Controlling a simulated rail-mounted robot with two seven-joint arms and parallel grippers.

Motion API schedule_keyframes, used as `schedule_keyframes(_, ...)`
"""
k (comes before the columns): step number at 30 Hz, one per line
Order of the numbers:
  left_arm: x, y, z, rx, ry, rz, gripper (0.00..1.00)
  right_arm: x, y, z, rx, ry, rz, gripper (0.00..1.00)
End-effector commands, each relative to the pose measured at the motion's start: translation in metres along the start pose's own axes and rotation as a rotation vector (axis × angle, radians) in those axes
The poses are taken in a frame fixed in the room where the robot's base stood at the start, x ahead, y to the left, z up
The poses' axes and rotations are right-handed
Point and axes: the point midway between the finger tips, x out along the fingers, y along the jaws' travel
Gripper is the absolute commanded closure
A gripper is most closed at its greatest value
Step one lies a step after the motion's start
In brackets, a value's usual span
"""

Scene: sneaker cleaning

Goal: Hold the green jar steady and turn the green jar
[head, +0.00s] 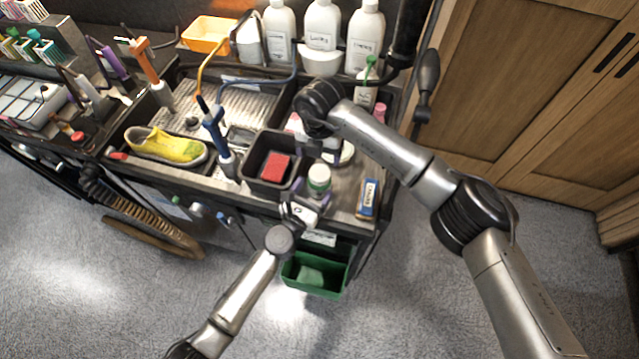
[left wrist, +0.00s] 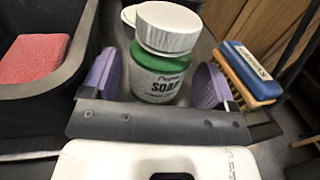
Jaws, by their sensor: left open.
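The green jar (head: 318,186) with a white lid (head: 319,173) stands upright at the front of the cart top. In the left wrist view the jar (left wrist: 158,82) reads "SOAP" and its ribbed lid (left wrist: 167,28) is on. My left gripper (head: 310,199) is open, with one purple finger on each side of the jar; gaps show between the fingers and the jar in the left wrist view (left wrist: 158,85). My right gripper (head: 322,150) is just behind the jar in the head view, largely hidden by its own wrist, so its jaw opening is unclear.
A black bin (head: 253,178) with a red sponge (head: 275,167) is left of the jar. A blue-and-wood brush (head: 368,197) lies to its right. A yellow sneaker (head: 165,147) and upright brush tools stand farther left. White bottles (head: 322,25) line the back. A green bin (head: 318,276) hangs below.

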Motion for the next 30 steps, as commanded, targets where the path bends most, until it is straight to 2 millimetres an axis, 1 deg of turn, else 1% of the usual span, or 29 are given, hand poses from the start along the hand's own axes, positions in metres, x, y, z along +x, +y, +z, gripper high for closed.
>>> schedule_keyframes(1,0.008,-0.001,0.000,-0.005,0.001,0.000,0.20,0.000,0.000,0.000,0.000,0.000,0.000,0.21)
schedule_keyframes(3,0.015,-0.001,0.000,-0.005,0.001,0.001,0.20,0.000,0.000,0.000,0.000,0.000,0.001,0.21)
schedule_keyframes(9,0.029,-0.001,0.000,-0.001,0.001,0.000,0.20,0.000,0.000,0.000,-0.001,0.001,0.001,0.21)
schedule_keyframes(15,0.035,-0.001,-0.001,-0.002,0.002,-0.001,0.20,0.000,0.000,0.000,-0.001,0.001,0.001,0.21)
schedule_keyframes(26,0.036,-0.001,-0.001,0.000,0.001,-0.002,0.20,0.000,0.000,0.000,-0.001,0.001,0.001,0.21)
schedule_keyframes(30,0.036,-0.001,-0.001,0.000,0.001,-0.002,0.32,0.000,0.000,0.000,-0.001,0.001,0.001,0.21)
